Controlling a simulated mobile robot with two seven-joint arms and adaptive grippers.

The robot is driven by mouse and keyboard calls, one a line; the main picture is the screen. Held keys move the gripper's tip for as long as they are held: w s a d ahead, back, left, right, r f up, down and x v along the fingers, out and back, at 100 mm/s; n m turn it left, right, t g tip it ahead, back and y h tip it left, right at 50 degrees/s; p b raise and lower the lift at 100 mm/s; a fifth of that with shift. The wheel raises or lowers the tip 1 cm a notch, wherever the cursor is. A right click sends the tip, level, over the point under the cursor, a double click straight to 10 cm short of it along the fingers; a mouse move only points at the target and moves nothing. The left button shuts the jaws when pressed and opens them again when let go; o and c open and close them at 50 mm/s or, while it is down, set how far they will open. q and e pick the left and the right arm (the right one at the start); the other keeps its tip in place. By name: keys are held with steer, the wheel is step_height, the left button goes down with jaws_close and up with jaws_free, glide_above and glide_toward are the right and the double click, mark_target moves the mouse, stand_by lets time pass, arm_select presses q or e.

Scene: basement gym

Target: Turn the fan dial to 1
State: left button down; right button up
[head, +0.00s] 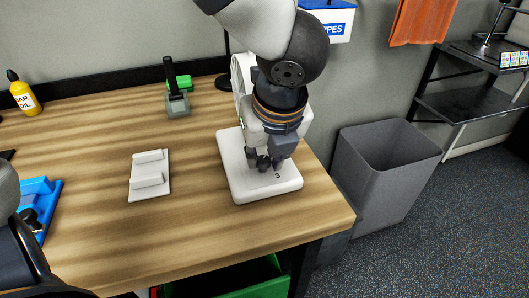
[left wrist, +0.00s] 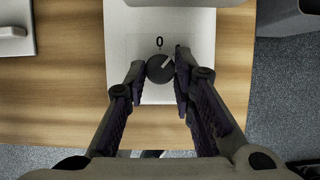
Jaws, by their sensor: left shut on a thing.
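The white fan stands near the table's right end, its base (head: 285,188) flat on the wood and its upper part largely hidden behind my arm. My left gripper (head: 263,164) points down over the base. In the left wrist view, the dark round fan dial (left wrist: 157,72) sits between the fingertips of this gripper (left wrist: 160,62), which is shut on it. The dial's pale pointer mark aims up and right, clockwise of the printed 0. A 3 shows on the base in the head view. The 1 cannot be made out. My right gripper is not in view.
A light grey block with raised bars (head: 149,176) lies left of the fan. A joystick-like device (head: 176,100) stands behind, and a yellow bottle (head: 24,96) at the far left. A blue object (head: 40,196) lies at left. A grey bin (head: 385,170) stands right of the table.

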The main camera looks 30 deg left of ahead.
arm_select(q)
steer(key=shift+s+f, duration=0.15)
steer(key=shift+f, duration=0.2)
steer(key=c, duration=1.5)
jaws_free()
steer(key=shift+o, duration=0.9)
steer(key=shift+a, duration=0.1)
steer(key=v, duration=1.2)
steer(key=shift+w+r, duration=0.15)
steer(key=shift+w, duration=0.1)
